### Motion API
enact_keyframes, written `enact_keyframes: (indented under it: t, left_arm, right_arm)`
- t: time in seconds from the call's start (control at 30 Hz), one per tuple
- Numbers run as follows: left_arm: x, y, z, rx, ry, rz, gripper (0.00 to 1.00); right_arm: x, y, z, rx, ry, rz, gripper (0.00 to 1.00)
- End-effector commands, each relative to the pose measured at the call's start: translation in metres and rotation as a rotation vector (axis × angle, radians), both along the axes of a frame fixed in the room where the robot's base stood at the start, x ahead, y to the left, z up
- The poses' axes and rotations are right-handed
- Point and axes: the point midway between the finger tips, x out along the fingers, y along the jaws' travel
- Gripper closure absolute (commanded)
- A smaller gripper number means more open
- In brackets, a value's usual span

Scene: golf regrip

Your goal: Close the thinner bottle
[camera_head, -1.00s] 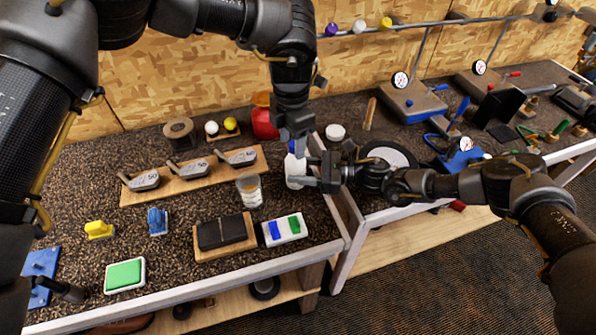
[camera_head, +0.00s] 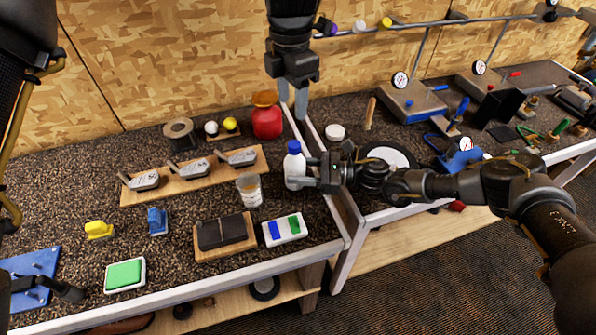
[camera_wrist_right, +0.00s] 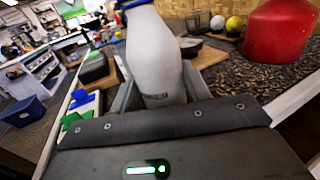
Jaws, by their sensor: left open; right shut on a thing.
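The thinner bottle (camera_head: 294,168) is white with a blue cap (camera_head: 293,146) on its top. It stands upright on the left bench near the bench's right edge. My right gripper (camera_head: 307,176) is shut on the bottle's body from the right. The wrist view shows the white bottle (camera_wrist_right: 154,60) between its fingers, with only the lower rim of blue at the top edge. My left gripper (camera_head: 294,103) is open and empty, pointing down above and behind the bottle, apart from the cap.
A red container (camera_head: 267,120) stands behind the bottle, near my left gripper. A clear cup (camera_head: 249,189) stands just left of the bottle. A white tray with blue and green blocks (camera_head: 284,229) lies in front. A white round jar (camera_head: 335,133) is on the right bench.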

Motion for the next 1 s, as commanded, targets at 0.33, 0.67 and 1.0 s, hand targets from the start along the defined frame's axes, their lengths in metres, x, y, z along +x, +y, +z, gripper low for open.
enact_keyframes:
  t: [0.33, 0.67, 1.0]
  left_arm:
    - [0.000, 0.000, 0.006, 0.000, 0.001, 0.000, 0.49]
    - [0.000, 0.000, 0.006, 0.000, 0.001, 0.000, 0.49]
    - [0.000, 0.000, -0.002, 0.000, 0.001, 0.000, 0.49]
  right_arm:
    - [0.000, 0.000, 0.000, 0.001, -0.001, 0.000, 1.00]
    - [0.000, 0.000, 0.000, 0.001, 0.000, 0.000, 0.28]
    - [0.000, -0.015, -0.002, 0.000, -0.001, -0.002, 0.28]
